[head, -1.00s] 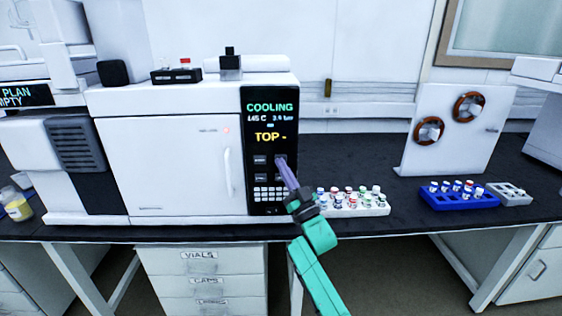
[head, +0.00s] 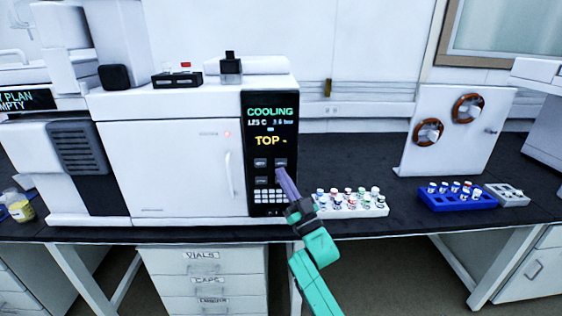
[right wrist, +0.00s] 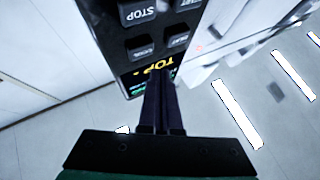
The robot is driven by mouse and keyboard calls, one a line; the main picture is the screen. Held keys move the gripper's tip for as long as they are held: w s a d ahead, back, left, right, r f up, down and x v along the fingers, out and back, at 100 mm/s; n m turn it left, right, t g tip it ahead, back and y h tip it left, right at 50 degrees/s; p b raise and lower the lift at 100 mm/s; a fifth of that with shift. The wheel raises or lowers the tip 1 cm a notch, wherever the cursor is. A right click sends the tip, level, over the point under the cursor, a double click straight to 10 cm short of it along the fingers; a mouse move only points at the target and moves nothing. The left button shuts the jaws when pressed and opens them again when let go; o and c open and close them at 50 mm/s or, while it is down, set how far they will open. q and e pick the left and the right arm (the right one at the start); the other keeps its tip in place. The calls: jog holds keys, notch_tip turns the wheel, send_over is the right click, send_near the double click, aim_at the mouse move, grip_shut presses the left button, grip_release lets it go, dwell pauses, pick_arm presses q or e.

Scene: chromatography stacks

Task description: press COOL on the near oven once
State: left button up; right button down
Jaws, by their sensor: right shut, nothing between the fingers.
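The near oven (head: 170,165) is a white box with a closed door and a black control panel (head: 252,209) at its right. Its screen (head: 270,125) reads COOLING, about 125 C, and TOP in yellow. Small dark buttons lie below the screen; one upper button (head: 260,162) shows left of the fingers. My left gripper is out of view.
A blue vial rack (head: 458,198) and a white panel with two copper coils (head: 455,130) stand farther right. Bare dark bench (head: 350,165) lies behind the vials.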

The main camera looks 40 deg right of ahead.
jog(key=s+a, duration=0.1)
jog(key=s+a+p, duration=0.1)
jog(key=s, duration=0.1)
jog(key=shift+p, duration=0.3)
jog(key=shift+w, duration=0.1)
dwell(0.5)
